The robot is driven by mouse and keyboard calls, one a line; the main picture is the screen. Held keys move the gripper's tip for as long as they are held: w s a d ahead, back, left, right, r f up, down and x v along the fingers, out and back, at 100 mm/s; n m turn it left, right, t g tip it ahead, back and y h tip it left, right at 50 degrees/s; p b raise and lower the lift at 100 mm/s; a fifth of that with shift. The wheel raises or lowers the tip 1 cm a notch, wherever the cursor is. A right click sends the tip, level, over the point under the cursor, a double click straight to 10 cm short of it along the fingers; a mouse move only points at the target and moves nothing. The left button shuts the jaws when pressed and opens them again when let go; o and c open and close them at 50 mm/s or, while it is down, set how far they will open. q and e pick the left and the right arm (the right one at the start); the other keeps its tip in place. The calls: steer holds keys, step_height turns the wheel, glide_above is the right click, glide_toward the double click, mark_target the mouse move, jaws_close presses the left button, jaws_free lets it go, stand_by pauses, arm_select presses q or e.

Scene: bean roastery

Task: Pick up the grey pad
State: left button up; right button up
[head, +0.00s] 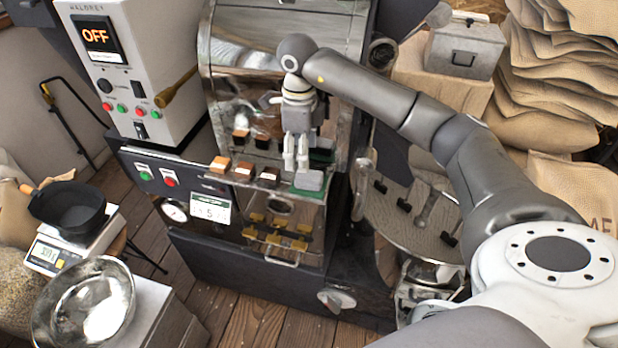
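What looks like the grey pad (309,180) is a small light grey block at the right end of the roaster's front ledge, with green showing at its lower edge. My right gripper (296,168) points down from above, its two pale fingertips just above and left of this block. The fingers are close together. I cannot tell whether they touch the block or how far apart they are. My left gripper is not in view.
The roaster drum front (235,85) rises behind. A round cooling tray (405,225) lies right. A scale (48,254) with a black pan (67,206) and a metal bowl (84,306) stand left.

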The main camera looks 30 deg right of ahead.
mark_target(302, 174)
step_height(302, 174, down, 3)
steer(key=shift+r, duration=0.15)
step_height(302, 174, down, 4)
steer(key=shift+s+f+p, duration=0.1)
steer(key=shift+s+p, duration=0.05)
steer(key=shift+p, duration=1)
steer(key=shift+f, duration=0.5)
steer(key=c, duration=0.9)
